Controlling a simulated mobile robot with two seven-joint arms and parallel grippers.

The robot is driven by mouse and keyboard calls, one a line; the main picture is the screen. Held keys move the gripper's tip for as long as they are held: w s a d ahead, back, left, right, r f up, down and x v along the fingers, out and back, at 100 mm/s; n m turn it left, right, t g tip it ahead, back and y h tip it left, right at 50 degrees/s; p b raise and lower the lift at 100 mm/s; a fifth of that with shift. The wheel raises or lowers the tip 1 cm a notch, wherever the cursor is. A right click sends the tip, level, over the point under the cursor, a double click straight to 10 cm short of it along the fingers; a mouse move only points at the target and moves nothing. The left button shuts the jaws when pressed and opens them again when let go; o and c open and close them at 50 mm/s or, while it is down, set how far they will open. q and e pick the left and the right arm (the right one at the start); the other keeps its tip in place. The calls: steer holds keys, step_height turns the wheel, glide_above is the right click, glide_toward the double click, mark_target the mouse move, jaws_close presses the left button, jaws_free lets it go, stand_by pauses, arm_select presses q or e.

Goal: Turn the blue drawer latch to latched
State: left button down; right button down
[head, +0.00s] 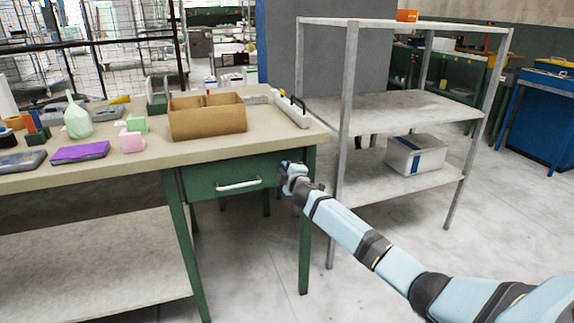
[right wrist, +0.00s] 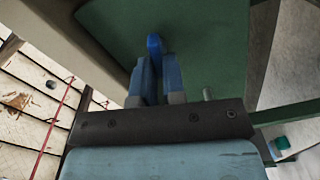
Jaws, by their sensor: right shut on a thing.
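The green drawer (head: 215,181) with a white bar handle (head: 238,185) sits under the workbench top and looks closed. The blue drawer latch (right wrist: 154,43) shows in the right wrist view against the green front, its upper end standing above my fingertips. My right gripper (head: 287,168) is at the right end of the drawer front, and it also shows in the right wrist view (right wrist: 156,68). It is shut on the latch, with a finger on each side. The fingers hide most of the latch, so its exact turn is hard to tell. My left gripper is out of view.
On the workbench top (head: 160,150) stand a cardboard box (head: 207,122), a purple block (head: 80,151), a pink block (head: 131,142) and a pale green bottle (head: 77,120). A grey metal shelf (head: 395,185) with a white box (head: 416,157) stands close to the right of my arm.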

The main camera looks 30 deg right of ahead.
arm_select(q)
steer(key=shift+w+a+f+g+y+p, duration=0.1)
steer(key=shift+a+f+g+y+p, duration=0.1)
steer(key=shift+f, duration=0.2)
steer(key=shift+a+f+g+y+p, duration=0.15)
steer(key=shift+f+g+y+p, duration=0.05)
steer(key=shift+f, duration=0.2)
arm_select(e)
steer(key=shift+f+n, duration=0.1)
steer(key=shift+n, duration=1.4)
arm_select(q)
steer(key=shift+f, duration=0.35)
arm_select(e)
steer(key=c, duration=1.2)
jaws_free()
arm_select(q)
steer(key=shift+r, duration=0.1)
